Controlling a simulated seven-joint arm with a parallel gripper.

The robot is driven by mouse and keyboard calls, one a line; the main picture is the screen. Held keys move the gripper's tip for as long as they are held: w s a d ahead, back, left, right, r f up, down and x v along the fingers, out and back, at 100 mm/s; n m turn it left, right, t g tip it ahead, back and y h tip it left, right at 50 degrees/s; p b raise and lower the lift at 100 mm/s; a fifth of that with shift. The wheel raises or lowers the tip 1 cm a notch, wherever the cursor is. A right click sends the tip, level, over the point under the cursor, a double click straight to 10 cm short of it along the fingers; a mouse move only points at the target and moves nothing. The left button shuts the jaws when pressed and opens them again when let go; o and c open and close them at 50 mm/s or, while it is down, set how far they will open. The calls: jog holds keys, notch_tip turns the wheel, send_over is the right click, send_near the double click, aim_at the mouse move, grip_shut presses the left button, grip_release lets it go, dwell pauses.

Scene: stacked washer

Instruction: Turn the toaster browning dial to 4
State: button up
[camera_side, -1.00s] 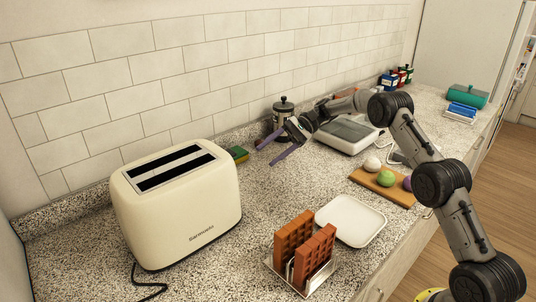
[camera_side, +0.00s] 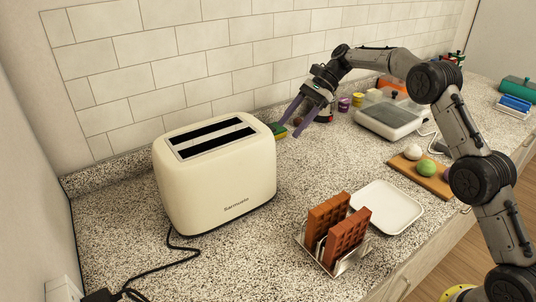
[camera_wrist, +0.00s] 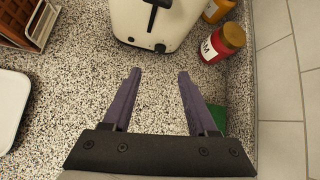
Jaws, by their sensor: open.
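The cream toaster (camera_side: 215,175) stands on the speckled counter in the side view, two dark slots on top; its control end faces away from that camera. In the wrist view the toaster (camera_wrist: 180,22) is at the top, showing a black lever (camera_wrist: 152,15) in a slot. Below the lever is a small dark round knob (camera_wrist: 160,47), likely the browning dial; its numbers and setting cannot be read. My gripper (camera_wrist: 160,72) is open and empty, its purple fingers pointing toward that end, apart from the knob. It also shows right of the toaster in the side view (camera_side: 290,128).
A waffle rack (camera_side: 325,255) and white plate (camera_side: 385,207) stand toward the counter's front. A black cord (camera_side: 165,262) lies at the left.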

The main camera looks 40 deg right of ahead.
jog(key=x, duration=1.1)
grip_shut()
